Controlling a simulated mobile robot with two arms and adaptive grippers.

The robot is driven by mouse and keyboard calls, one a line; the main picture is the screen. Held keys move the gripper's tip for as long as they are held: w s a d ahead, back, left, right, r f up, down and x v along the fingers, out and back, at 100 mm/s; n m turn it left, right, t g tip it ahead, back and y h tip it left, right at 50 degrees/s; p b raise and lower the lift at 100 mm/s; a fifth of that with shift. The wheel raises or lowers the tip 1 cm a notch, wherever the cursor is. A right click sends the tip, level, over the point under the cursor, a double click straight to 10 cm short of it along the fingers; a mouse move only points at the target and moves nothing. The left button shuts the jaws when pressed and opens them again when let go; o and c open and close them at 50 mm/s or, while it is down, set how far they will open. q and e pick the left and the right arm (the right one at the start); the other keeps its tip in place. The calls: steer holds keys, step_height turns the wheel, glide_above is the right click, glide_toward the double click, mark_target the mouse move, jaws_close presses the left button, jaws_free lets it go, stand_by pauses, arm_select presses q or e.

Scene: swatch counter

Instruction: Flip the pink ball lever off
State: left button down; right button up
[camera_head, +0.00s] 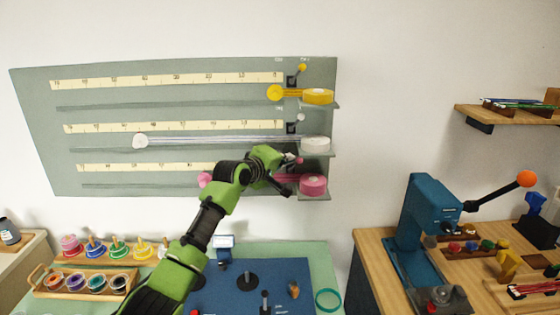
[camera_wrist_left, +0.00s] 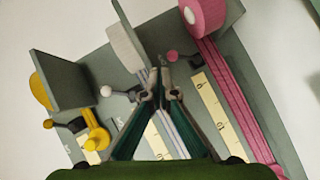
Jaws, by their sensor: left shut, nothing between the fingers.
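The pink ball lever (camera_head: 299,160) is on the lowest row of the grey wall board (camera_head: 55,160), just above the pink spool (camera_head: 313,187). In the left wrist view the pink ball (camera_wrist_left: 173,57) sits on a thin stem from a dark base (camera_wrist_left: 196,60). The stem tilts up the board, like the other levers. My left gripper (camera_wrist_left: 164,64) is shut and empty, its tips close beside the ball. I cannot tell if they touch it. In the head view my left arm hides the lever's base. My right gripper is not in view.
The white lever (camera_head: 301,117) and yellow lever (camera_head: 302,67) are on the rows above. The white spool (camera_head: 316,144) and yellow spool (camera_head: 318,96) rest on small ledges. A blue press (camera_head: 430,205) with an orange ball handle (camera_head: 525,178) stands on the right bench.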

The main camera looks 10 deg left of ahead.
arm_select(q)
steer(key=s+r+b, duration=0.1)
steer(key=s+r, duration=0.2)
steer(key=s, duration=0.3)
steer(key=shift+a+b, duration=0.35)
steer(key=shift+a, duration=0.1)
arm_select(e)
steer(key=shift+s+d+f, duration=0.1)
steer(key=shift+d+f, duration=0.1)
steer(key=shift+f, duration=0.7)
arm_select(q)
steer(key=shift+r, duration=0.15)
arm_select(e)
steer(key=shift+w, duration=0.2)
